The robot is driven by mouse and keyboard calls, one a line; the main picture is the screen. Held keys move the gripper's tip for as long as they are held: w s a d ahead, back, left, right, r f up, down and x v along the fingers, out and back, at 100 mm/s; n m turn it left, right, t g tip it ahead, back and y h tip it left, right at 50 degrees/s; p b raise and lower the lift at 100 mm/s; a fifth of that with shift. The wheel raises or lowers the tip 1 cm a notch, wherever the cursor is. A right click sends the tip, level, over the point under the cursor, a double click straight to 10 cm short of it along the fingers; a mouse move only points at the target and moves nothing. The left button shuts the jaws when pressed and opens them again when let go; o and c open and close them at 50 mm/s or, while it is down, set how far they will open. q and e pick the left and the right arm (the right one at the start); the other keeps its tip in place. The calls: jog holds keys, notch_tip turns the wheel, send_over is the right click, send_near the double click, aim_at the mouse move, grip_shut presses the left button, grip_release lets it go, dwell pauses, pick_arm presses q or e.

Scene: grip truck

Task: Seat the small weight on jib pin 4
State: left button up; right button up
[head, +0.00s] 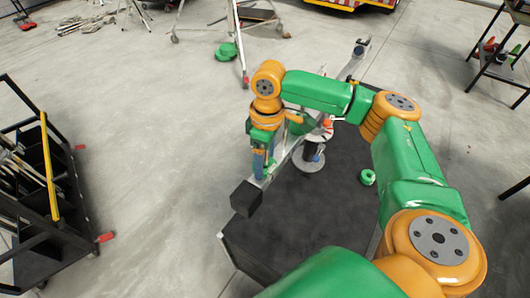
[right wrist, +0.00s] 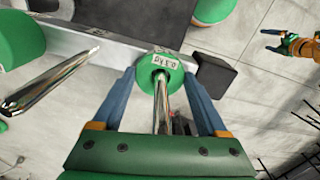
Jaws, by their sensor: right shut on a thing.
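The small weight, a green disc with a white label (right wrist: 158,66), sits between the blue fingertips of my right gripper (right wrist: 160,78), which is shut on it. A chrome pin (right wrist: 161,105) runs from the disc's middle towards the camera, so the disc appears to be around this pin, close against the silver jib beam (right wrist: 100,43). Another chrome pin (right wrist: 45,85) stands farther left. In the head view my right gripper (head: 259,168) hangs at the jib's near end and hides the weight. My left gripper (right wrist: 268,41) shows small in the right wrist view, its fingers apart.
A black block (head: 246,199) is at the jib's near end. A green ring (head: 368,177) lies on the dark bench top (head: 300,225). A black cart (head: 60,215) stands at left, a black shelf (head: 495,65) at right. Green weights (head: 226,53) lie on the floor.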

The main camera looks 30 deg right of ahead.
jog(key=o, duration=0.9)
jog(key=shift+c, duration=0.2)
notch_tip(320, 180, up, 7)
jog(key=shift+d+b, duration=0.15)
jog(key=shift+b, duration=0.4)
